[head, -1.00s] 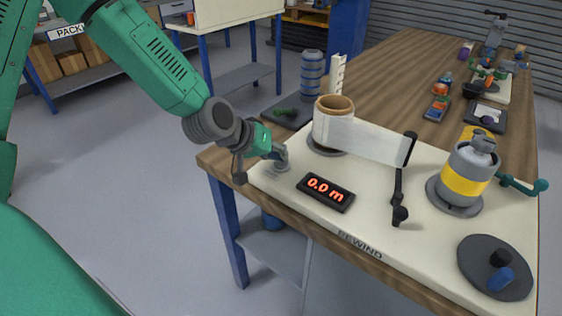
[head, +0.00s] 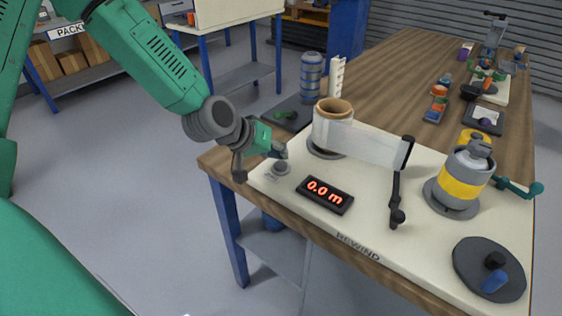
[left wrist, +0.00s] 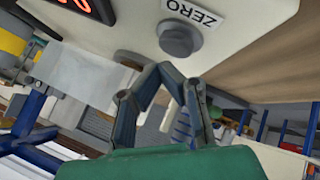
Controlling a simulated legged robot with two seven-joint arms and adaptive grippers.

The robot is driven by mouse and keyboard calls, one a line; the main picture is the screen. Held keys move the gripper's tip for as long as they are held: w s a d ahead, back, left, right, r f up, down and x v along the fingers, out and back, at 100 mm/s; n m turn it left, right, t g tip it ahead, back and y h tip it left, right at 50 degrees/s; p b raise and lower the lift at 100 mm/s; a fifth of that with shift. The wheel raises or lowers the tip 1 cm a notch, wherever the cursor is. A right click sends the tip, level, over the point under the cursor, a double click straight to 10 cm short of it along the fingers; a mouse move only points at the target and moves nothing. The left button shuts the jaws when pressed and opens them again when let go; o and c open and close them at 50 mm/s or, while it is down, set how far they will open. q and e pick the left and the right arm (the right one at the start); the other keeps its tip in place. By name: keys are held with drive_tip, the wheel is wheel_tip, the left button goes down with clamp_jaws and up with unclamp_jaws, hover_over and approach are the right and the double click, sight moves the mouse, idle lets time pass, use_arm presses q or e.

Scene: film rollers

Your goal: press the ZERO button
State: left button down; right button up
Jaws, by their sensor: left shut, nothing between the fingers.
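The ZERO button (head: 281,168) is a round grey button on the left corner of the cream board. In the left wrist view the grey button (left wrist: 180,38) shows with its ZERO label (left wrist: 191,13) beside it. My left gripper (head: 281,153) is shut and empty just above and behind the button. In the left wrist view its fingertips (left wrist: 163,68) meet close to the button, with a small gap seen between them. The display (head: 325,194) reads 0.0 m. My right gripper is not in view.
The cream board (head: 300,231) carries a film roll (head: 333,125) with a white strip running to a dark post (head: 397,205), a grey-and-yellow roller (head: 461,180) and a dark crank disc (head: 489,269). A blue-grey stack (head: 311,77) stands behind.

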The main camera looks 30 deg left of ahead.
sight(280, 165)
use_arm(q)
wheel_tip(280, 165, up, 5)
drive_tip(key=p, duration=0.4)
drive_tip(key=shift+p, duration=0.4)
idle(0.6)
